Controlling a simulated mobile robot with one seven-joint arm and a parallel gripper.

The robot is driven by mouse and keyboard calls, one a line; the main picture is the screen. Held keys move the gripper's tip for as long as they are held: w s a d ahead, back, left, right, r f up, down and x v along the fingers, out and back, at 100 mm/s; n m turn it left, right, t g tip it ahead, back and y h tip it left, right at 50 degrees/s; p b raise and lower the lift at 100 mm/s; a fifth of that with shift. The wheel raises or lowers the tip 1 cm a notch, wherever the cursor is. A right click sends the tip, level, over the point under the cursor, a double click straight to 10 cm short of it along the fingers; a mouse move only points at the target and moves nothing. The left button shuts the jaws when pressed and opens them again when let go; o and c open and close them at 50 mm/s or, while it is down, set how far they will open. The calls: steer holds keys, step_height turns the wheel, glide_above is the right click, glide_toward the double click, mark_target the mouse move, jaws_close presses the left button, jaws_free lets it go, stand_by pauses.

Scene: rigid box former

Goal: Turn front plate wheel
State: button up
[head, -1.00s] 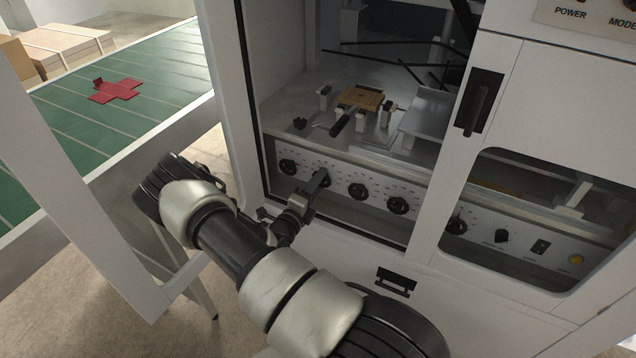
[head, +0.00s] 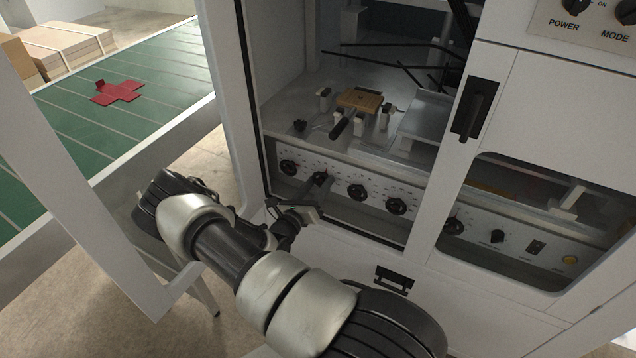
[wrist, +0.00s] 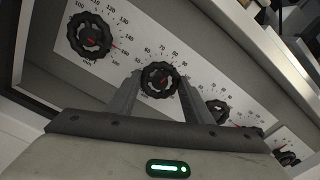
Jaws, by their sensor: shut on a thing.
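A row of black hand wheels sits on a white scaled panel inside the open machine bay. My gripper (wrist: 159,77) is shut on the second wheel from the left (wrist: 160,84), with one finger on each side of its rim. That wheel's red pointer points to the upper right, near the printed 80. In the head view the same wheel (head: 320,178) is partly covered by my gripper. The leftmost wheel (head: 289,167) and the wheel right of the held one (head: 358,192) are free. I cannot read any name label on the held wheel.
The machine's side post (head: 240,110) and lower bay edge frame my arm. An open white door (head: 80,150) stands at the left. A wooden block (head: 358,100) and small fixtures lie above the panel. A red cross-shaped blank (head: 118,93) lies on the green conveyor.

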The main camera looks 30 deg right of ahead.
steer(key=m+p, duration=0.1)
steer(key=m, duration=0.3)
steer(key=shift+m, duration=0.3)
steer(key=m+p, duration=0.1)
steer(key=m, duration=0.2)
steer(key=shift+m, duration=0.3)
steer(key=m+p, duration=0.1)
steer(key=m, duration=0.3)
steer(key=shift+m+p, duration=0.75)
steer(key=shift+m, duration=1.05)
steer(key=shift+f+m, duration=0.1)
steer(key=shift+m, duration=0.2)
steer(key=o, duration=1)
steer(key=shift+o, duration=0.2)
